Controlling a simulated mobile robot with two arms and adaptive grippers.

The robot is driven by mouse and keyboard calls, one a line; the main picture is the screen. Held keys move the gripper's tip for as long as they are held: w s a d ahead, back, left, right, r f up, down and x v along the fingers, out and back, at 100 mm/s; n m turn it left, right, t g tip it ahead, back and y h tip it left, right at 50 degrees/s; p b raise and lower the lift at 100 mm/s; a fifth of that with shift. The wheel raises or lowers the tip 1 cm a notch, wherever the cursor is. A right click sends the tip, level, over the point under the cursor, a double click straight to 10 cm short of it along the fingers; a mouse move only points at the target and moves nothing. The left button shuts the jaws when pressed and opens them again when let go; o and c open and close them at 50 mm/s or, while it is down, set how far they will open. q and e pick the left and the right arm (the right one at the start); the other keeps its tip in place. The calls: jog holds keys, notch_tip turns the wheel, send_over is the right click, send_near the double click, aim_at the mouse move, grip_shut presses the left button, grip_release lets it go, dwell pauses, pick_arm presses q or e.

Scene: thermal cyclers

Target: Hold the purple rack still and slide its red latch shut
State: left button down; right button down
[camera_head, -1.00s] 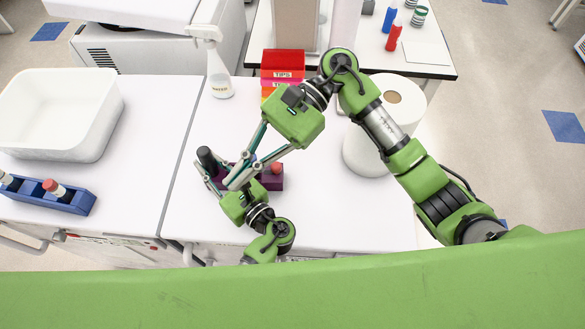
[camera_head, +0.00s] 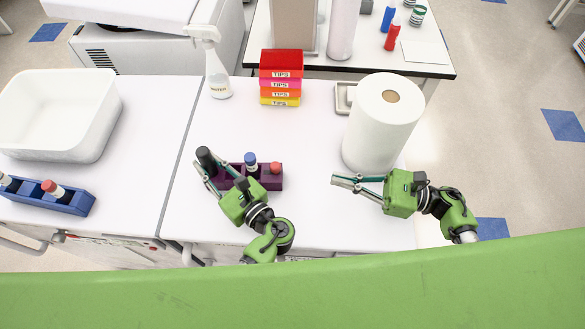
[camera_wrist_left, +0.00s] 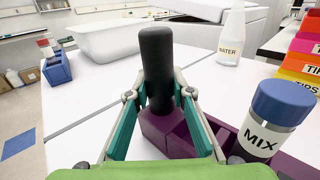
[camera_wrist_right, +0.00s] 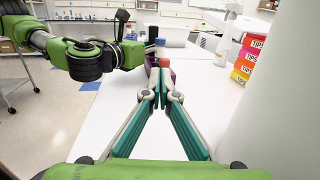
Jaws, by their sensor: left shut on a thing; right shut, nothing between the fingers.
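The purple rack (camera_head: 268,184) lies near the front of the white bench, with a black upright post (camera_head: 205,156) at its left end. My left gripper (camera_wrist_left: 158,102) is shut on the black post, one finger on each side. A red piece (camera_head: 275,168) sits at the rack's right end; whether it is the latch, and how far it is slid, I cannot tell. It also shows in the right wrist view (camera_wrist_right: 164,62). A blue-capped MIX bottle (camera_wrist_left: 270,120) stands in the rack. My right gripper (camera_head: 336,180) is shut and empty, apart from the rack on its right.
A paper roll (camera_head: 380,130) stands just behind my right gripper. Stacked tip boxes (camera_head: 281,85) and a water bottle (camera_head: 218,75) are at the back. A blue rack (camera_head: 65,198) and a white tub (camera_head: 60,145) are left. The bench between right gripper and rack is clear.

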aim_at(279, 170)
jog(key=shift+d+f+t+h, duration=0.45)
jog(key=shift+d+f, duration=0.55)
jog(key=shift+f, duration=0.25)
jog(key=shift+a, duration=0.1)
pick_arm(q)
jog(key=shift+a, duration=0.1)
pick_arm(e)
jog(key=x, duration=1.3)
jog(key=shift+w+a+f, duration=0.1)
jog(key=shift+a, duration=0.4)
jog(key=shift+w+a, duration=0.1)
jog(key=shift+a, duration=1.25)
jog(key=shift+d, duration=0.1)
jog(key=v, duration=1.4)
jog(key=shift+d, duration=0.1)
